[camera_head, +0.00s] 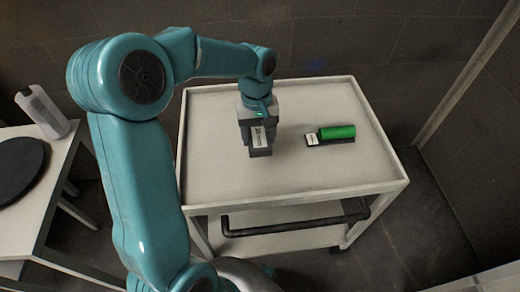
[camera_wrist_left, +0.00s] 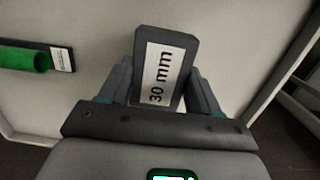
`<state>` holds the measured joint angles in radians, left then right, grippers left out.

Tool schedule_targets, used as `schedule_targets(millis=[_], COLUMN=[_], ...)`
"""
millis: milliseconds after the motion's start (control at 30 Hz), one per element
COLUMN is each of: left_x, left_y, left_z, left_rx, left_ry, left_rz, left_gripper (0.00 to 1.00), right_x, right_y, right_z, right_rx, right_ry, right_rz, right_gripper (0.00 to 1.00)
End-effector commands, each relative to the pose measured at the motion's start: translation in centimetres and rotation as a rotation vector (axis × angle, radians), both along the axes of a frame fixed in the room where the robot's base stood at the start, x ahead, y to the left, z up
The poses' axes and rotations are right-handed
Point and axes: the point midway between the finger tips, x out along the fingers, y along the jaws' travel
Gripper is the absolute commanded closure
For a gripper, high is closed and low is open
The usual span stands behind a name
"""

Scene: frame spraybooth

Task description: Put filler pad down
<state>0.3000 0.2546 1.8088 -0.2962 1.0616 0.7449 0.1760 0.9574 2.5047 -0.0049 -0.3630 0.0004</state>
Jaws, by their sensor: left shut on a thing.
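The filler pad is a dark grey block with a white label reading "30 mm" (camera_wrist_left: 165,66) in the left wrist view. My left gripper (camera_head: 260,148) is shut on it, with a finger on each side. In the head view the pad's pale label (camera_head: 258,136) shows between the fingers, over the middle of the white cart top (camera_head: 215,175). I cannot tell whether the pad touches the surface. My right gripper is in neither view.
A green cylinder (camera_head: 337,132) lies on a dark piece with a white label (camera_head: 312,139), right of my gripper on the cart. Free cart surface surrounds them, bounded by a raised rim. At left, a side table (camera_head: 45,195) holds a white bottle (camera_head: 42,110) and a black disc (camera_head: 20,168).

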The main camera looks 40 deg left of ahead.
Motion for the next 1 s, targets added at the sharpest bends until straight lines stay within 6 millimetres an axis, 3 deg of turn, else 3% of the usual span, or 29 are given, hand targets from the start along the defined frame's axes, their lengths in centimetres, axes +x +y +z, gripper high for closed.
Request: schedule_targets(millis=[400, 833, 867, 900, 933, 1000], left_x=[0.2, 0.3, 0.3, 0.3, 0.3, 0.3], left_y=[0.1, 0.1, 0.1, 0.1, 0.1, 0.1], left_z=[-5.6, -6.5, -6.5, -6.4, -6.4, -6.4], left_rx=[0.000, 0.001, 0.001, 0.001, 0.001, 0.001], left_ry=[0.001, -0.001, -0.001, -0.001, -0.001, -0.001], left_rz=[0.001, 0.001, 0.001, 0.001, 0.001, 0.001], left_gripper=[0.66, 0.66, 0.34, 0.21, 0.12, 0.12], right_x=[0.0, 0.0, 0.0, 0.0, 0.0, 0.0], right_y=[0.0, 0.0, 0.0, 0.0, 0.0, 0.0], right_z=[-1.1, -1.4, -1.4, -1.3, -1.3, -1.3], right_rx=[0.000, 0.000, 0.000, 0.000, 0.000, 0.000], right_ry=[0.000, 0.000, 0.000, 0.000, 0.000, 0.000], right_rz=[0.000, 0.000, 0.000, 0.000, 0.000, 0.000], right_gripper=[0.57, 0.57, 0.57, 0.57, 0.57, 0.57])
